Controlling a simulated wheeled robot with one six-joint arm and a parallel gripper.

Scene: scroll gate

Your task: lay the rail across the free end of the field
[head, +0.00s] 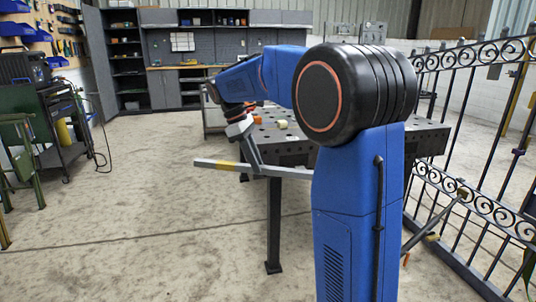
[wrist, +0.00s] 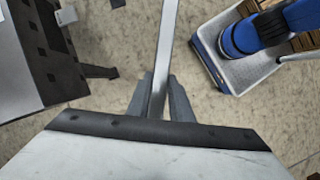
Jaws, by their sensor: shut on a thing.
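The rail (head: 290,172) is a straight grey bar with a yellow band left of my grip. My gripper (head: 252,160) is shut on it and holds it roughly level in the air, in front of the dark worktable. In the wrist view the rail (wrist: 168,35) runs up from between the two fingers (wrist: 160,98). A black wrought-iron scroll gate (head: 470,165) stands upright at the right. I cannot tell which of its parts is the field's free end. My own arm hides part of the scene between gate and table.
The dark perforated worktable (head: 425,139) stands behind my arm, with orange and cream pieces on it; a table edge also shows in the wrist view (wrist: 30,70). A cart (head: 65,130) stands at the left.

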